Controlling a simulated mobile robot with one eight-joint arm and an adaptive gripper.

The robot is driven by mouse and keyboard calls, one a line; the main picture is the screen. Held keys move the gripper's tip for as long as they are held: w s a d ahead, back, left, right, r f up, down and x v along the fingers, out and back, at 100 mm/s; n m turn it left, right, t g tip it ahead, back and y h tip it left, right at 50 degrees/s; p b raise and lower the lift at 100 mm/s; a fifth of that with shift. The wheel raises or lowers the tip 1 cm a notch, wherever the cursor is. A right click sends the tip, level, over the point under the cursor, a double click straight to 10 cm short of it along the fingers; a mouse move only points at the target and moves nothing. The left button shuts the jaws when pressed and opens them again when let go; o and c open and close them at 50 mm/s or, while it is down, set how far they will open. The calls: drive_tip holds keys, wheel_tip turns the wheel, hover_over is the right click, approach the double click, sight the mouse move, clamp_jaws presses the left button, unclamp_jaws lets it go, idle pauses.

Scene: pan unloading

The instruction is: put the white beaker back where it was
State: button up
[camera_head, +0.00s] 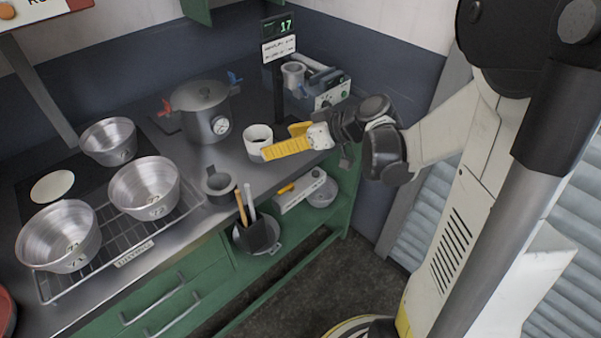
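The white beaker (257,134) stands upright on the steel counter (235,160), to the right of the large lidded pot (203,112). My gripper (282,141) reaches in from the right with yellow fingers, which look spread apart. The nearer finger crosses in front of the beaker's lower right side. The farther finger looks to end short of the beaker. I cannot tell whether either finger touches it.
A wire rack (110,270) with metal bowls fills the left.

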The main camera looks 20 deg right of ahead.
drive_tip(key=s+a+r+m+h, duration=0.1)
drive_tip(key=s+m+h, duration=0.2)
drive_tip(key=s, duration=0.6)
drive_tip(key=s+a+r+m+g+h, duration=0.1)
drive_tip(key=s+h, duration=0.3)
drive_tip(key=s, duration=0.5)
drive_tip(key=shift+s+a+r+m+g, duration=0.25)
drive_tip(key=shift+a+r+m+g, duration=0.1)
drive_tip(key=shift+r+m, duration=0.5)
